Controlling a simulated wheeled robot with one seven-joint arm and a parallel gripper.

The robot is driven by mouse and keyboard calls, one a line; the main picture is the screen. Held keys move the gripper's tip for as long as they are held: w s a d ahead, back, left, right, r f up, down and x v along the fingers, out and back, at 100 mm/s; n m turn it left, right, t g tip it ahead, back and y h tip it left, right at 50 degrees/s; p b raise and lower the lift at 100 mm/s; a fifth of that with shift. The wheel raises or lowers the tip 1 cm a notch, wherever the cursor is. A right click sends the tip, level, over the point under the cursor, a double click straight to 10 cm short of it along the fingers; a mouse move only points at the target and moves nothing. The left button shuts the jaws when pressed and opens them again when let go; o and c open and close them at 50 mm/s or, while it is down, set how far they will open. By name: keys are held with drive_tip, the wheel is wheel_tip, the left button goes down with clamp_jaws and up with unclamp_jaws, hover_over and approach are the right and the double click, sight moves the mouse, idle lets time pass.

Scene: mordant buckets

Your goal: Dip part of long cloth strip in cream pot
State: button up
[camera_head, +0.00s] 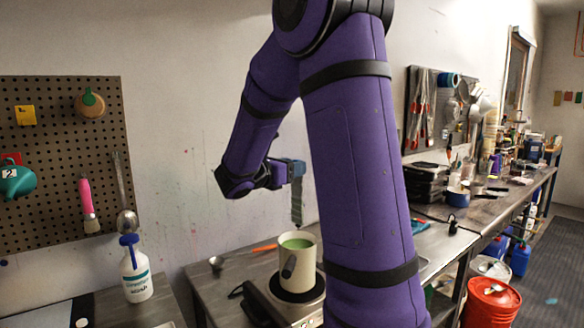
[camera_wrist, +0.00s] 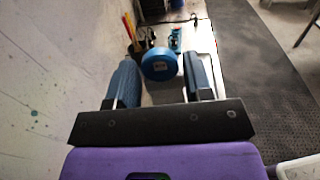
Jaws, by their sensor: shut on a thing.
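A long cloth strip (camera_head: 297,202), grey-green, hangs down from my gripper (camera_head: 292,169) in the head view. My gripper is shut on its upper end. The cream pot (camera_head: 305,265) stands below on a dark round base and holds green liquid (camera_head: 296,244). The strip's lower end hangs just above the pot's rim in the picture; how well it lines up in depth I cannot tell. In the wrist view, the blue fingers of my gripper (camera_wrist: 163,75) show, but the strip between them is not clear.
The pot's dark base (camera_head: 297,290) sits on a metal bench. An orange-handled tool (camera_head: 264,248) lies behind. A red bucket (camera_head: 490,303) is on the floor at right. My arm hides the middle.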

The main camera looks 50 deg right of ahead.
sight(298, 204)
drive_tip(key=shift+f, duration=5.45)
drive_tip(key=shift+w+d, duration=0.25)
drive_tip(key=shift+d, duration=0.1)
drive_tip(key=shift+a, duration=0.1)
drive_tip(key=shift+s+a, duration=0.45)
drive_tip(key=shift+a, duration=0.15)
drive_tip(key=shift+d, duration=0.1)
